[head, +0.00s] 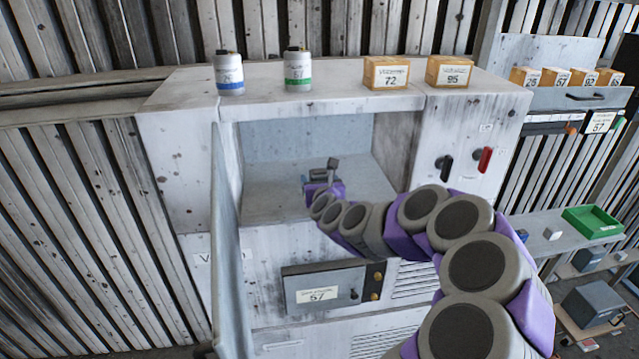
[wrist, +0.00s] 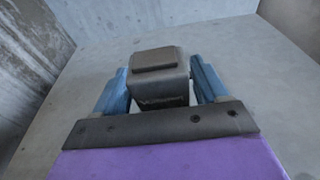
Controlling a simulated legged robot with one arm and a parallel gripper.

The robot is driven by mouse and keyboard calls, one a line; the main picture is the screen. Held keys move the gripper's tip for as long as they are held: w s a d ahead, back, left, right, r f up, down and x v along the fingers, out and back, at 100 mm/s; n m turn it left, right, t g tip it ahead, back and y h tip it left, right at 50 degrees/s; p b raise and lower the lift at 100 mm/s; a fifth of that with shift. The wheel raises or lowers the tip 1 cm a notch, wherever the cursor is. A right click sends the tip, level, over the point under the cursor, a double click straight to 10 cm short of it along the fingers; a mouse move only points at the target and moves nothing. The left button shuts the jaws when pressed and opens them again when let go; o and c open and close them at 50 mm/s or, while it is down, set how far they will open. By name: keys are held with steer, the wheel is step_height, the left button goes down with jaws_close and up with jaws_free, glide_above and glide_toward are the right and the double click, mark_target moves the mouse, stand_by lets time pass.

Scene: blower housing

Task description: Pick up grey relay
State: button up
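The grey relay (wrist: 158,78) is a dark grey block with a raised top plate, in the middle of the wrist view. My gripper (wrist: 160,82) has one blue finger on each side of it, both very close to its sides. Whether both fingers press on it is unclear. In the head view my gripper (head: 320,182) is inside the open cabinet compartment, low over its floor. A small grey shape stands up beside it there, too small to identify for sure. Whether the relay rests on the floor or is raised cannot be told.
The compartment (head: 270,200) has walls around my gripper, and its open door (head: 228,230) stands at the left. Two cans (head: 229,75) and two orange boxes (head: 386,73) stand on top. Switches (head: 484,160) are on the right panel. A green tray (head: 592,222) lies on the right shelf.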

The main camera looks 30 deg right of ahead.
steer(key=shift+a, duration=0.1)
steer(key=c, duration=0.5)
steer(key=shift+d, duration=0.25)
steer(key=c, duration=0.4)
